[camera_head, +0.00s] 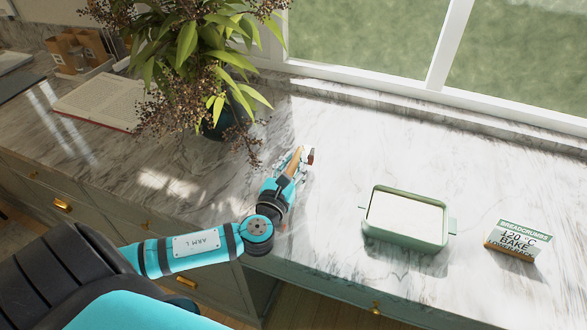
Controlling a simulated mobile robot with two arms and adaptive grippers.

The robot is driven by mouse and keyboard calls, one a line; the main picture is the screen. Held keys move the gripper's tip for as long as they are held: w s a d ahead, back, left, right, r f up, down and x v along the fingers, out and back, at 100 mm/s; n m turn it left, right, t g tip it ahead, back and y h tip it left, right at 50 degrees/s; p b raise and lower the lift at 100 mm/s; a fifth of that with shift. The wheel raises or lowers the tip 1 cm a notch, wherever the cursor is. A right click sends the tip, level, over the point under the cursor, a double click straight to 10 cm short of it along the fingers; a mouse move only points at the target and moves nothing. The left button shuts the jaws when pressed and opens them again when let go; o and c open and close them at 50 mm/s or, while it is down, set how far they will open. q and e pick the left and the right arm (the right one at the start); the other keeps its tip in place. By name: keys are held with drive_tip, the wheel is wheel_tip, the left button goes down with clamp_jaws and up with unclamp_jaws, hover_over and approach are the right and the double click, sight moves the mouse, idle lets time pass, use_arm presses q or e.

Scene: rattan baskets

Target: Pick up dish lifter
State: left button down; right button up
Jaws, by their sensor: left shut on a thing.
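My left gripper (291,168) reaches in from the left over the marble counter, left of the green dish. It is shut on a small tan, wood-coloured thing (295,159), which looks like the dish lifter. The thing shows between the fingers, with a dark reddish bit (311,157) near the fingertips. The gripper hides much of it, and it is too small to tell its full shape or whether it touches the counter. My right gripper is not in view.
A green handled dish with pale contents (384,238) stands right of centre. A leafy potted plant (185,45) stands behind my left arm. Counter between gripper and window is clear.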

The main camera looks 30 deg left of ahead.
use_arm(q)
drive_tip(key=shift+r, duration=0.85)
drive_tip(key=d+r+b+v, duration=0.1)
drive_tip(key=b+v, duration=0.3)
drive_tip(key=v, duration=1.2)
drive_tip(key=shift+w, duration=0.2)
drive_tip(key=shift+d+r, duration=0.1)
drive_tip(key=c, duration=1.7)
unclamp_jaws()
drive_tip(key=shift+c, duration=0.2)
clamp_jaws()
